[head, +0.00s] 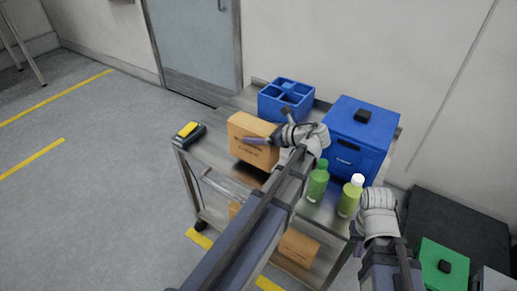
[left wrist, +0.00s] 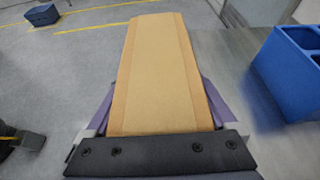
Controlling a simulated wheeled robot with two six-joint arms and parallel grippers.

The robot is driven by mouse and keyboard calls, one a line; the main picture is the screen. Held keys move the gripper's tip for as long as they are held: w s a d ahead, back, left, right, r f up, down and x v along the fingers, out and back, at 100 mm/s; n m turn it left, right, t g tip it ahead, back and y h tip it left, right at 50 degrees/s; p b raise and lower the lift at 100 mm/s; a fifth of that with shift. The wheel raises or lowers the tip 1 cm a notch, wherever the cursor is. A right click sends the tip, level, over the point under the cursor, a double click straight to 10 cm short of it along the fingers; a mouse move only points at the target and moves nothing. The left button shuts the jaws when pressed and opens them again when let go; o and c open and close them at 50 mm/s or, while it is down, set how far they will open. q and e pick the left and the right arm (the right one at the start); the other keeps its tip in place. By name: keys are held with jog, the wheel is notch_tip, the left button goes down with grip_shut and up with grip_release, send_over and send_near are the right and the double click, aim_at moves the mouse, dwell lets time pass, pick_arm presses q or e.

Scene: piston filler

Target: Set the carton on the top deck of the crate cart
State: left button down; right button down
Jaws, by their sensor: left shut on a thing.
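The tan carton (head: 247,131) is at the top deck (head: 216,150) of the grey crate cart, towards its left half. My left gripper (head: 262,141) is shut on the carton, with a finger along its near side. In the left wrist view the carton (left wrist: 155,70) fills the middle, between the two purple fingers. I cannot tell whether the carton's underside touches the deck. My right gripper is at the lower right of the head view, beyond the cart's near right corner; its wrist shows but its fingers are hidden.
On the deck are a blue divided crate (head: 287,98), a blue lidded box (head: 358,135), a green bottle (head: 318,181), a yellow-green bottle (head: 350,197) and a yellow-black device (head: 188,133). Another carton (head: 298,247) lies on the lower shelf. A green box (head: 440,265) stands right.

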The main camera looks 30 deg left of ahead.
pick_arm(q)
jog(key=shift+f+b, duration=1.8)
jog(key=shift+f, duration=0.15)
jog(key=shift+f, duration=0.1)
grip_release()
jog(key=shift+d+r, duration=0.25)
jog(key=shift+r, duration=0.05)
jog(key=p+v, duration=0.4)
jog(key=v, duration=0.7)
jog(key=shift+d+p, duration=0.25)
jog(key=shift+p, duration=0.05)
